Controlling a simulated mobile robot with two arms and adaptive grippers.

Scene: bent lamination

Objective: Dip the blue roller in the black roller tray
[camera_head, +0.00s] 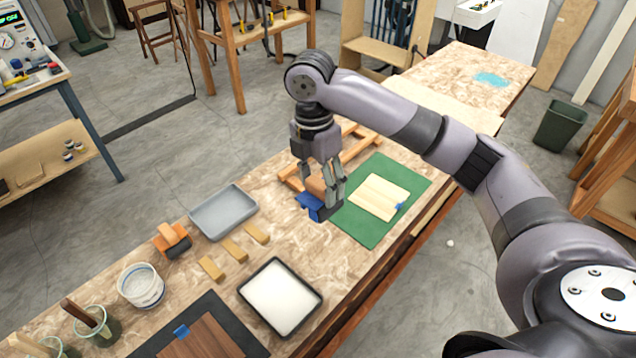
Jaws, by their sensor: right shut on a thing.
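The blue roller (309,203) has a blue frame, a dark roller and a wooden handle. My right gripper (330,190) is shut on it and holds it over the workbench, beside the left edge of the green mat. The fingers hide part of the handle. The black roller tray (280,297) lies nearer the front of the bench, below and left of the gripper, with white liquid or lining inside. My left gripper is not in view.
A grey tray (222,212), an orange roller (170,234), wooden blocks (235,250) and a white bucket (141,286) stand left. A green mat (356,227) bears a light board (380,196). A black mat (250,343) lies below left. The bench between roller and black tray is clear.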

